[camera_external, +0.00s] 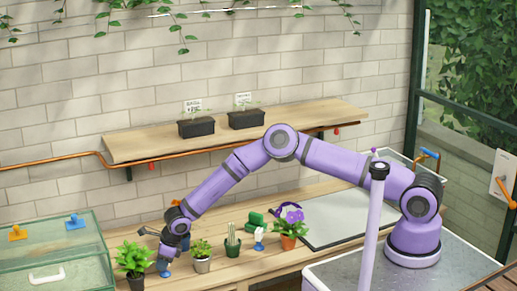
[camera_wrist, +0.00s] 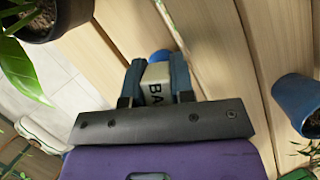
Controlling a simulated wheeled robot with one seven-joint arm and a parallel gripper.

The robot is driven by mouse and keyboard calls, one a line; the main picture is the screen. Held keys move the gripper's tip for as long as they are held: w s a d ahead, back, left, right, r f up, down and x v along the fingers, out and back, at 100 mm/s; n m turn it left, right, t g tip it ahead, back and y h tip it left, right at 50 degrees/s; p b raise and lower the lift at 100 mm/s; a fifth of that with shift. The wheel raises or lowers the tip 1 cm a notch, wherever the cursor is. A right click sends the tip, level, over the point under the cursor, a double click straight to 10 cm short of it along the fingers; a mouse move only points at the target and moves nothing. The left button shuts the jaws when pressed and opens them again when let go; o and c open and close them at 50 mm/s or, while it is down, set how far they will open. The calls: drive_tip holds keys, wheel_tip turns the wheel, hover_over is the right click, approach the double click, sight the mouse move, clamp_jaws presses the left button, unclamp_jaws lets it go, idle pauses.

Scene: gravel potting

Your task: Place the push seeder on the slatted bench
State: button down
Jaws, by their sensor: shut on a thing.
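My gripper (camera_wrist: 157,85) is shut on a pale, blocky thing with the dark letters "BA" and a blue end, which looks like the push seeder (camera_wrist: 155,73). The fingers cover its sides. In the external view my gripper (camera_external: 165,262) points down at the front left of the slatted bench (camera_external: 225,268), and the blue end of the push seeder (camera_external: 164,272) shows just below it. I cannot tell whether that end touches the slats. The wooden slats (camera_wrist: 215,50) also fill much of the wrist view.
A leafy plant (camera_external: 133,258) stands close left of my gripper and a potted plant (camera_external: 202,258) close right. A blue pot (camera_wrist: 298,103) is near in the wrist view. A cactus (camera_external: 232,240) and a purple-flowered plant (camera_external: 291,228) stand farther right. A glass case (camera_external: 50,250) is at left.

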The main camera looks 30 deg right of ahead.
drive_tip(key=c, duration=1)
unclamp_jaws()
drive_tip(key=shift+f, duration=0.1)
drive_tip(key=shift+o, duration=0.2)
drive_tip(key=v, duration=1.2)
